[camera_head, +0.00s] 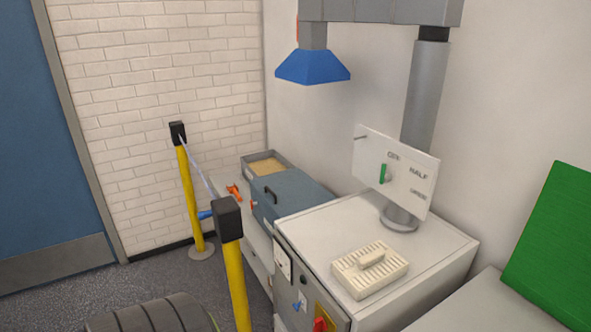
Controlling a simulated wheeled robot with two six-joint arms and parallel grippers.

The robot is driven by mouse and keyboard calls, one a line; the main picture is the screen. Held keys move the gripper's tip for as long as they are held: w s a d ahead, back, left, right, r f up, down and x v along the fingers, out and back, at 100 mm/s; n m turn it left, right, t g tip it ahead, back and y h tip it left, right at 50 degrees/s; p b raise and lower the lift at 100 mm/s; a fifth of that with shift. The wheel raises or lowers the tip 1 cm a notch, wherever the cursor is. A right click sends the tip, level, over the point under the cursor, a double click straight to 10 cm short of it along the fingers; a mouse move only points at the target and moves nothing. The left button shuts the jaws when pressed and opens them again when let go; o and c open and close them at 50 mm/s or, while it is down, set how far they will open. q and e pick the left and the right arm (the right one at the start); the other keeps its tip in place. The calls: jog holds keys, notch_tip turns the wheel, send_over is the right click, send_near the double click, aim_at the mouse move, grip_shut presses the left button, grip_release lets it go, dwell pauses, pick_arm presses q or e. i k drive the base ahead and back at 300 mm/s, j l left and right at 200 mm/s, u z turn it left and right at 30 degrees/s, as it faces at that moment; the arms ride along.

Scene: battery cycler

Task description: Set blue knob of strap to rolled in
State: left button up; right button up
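A thin pale strap (197,168) runs between the black heads of two yellow posts. The far post (189,195) stands by the brick wall, with a black head (177,132). The near post (237,285) has a larger black head (228,218). A small blue knob (205,214) sticks out to the left from the near post's head. The strap looks drawn out across the gap between the posts. No marking by the knob can be read. Neither of my grippers is in view.
Behind the near post stand a grey-blue box (288,196) with a handle, and a white cabinet (375,215) with a red knob (320,325) in front. A blue hood (312,67) hangs above. Grey floor (120,285) is open left of the posts.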

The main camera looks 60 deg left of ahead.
aim_at(202, 215)
jog(key=k+j+u, duration=0.1)
jog(key=u, duration=0.35)
jog(key=j+u, duration=0.3)
jog(key=u, duration=0.15)
jog(key=j+u, duration=0.2)
jog(key=j, duration=0.8)
jog(key=j+u, duration=0.2)
jog(key=j, duration=0.8)
